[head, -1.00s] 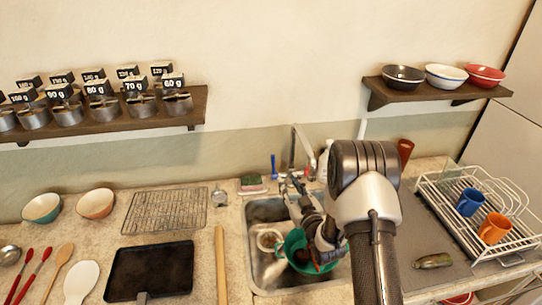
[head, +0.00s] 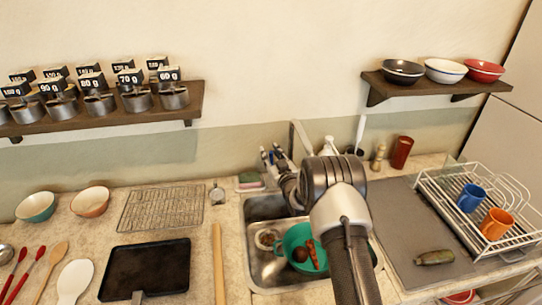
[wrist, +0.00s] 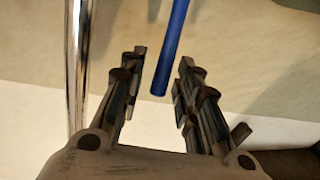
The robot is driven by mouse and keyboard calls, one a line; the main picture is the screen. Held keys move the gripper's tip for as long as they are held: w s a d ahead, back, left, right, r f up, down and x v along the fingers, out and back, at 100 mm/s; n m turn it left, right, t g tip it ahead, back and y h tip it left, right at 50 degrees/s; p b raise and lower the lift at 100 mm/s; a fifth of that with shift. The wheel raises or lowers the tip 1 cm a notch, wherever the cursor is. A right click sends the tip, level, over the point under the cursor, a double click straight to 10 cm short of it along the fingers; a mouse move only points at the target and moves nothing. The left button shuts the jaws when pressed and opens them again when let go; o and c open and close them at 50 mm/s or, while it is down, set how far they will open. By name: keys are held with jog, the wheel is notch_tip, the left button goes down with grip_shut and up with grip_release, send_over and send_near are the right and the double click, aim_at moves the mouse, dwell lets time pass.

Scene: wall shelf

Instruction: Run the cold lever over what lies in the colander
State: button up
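My gripper (head: 271,157) is up at the tap behind the sink, its fingers pointing away. In the wrist view my gripper (wrist: 158,85) is open, and the blue lever (wrist: 173,45) shows as a rod with its lower end between the two fingers, apart from both. The tap's chrome spout (wrist: 76,70) stands left of the fingers. The green colander (head: 290,240) is in the sink and holds an orange carrot-like piece (head: 312,252) and a brown lump (head: 299,254). I cannot see any water running.
A sponge (head: 250,179) lies behind the sink. A dish rack (head: 480,235) with mugs stands right. A rolling pin (head: 219,265) and dark tray (head: 150,268) lie left.

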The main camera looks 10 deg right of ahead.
jog(key=shift+c, duration=0.5)
grip_shut()
dwell(0.3)
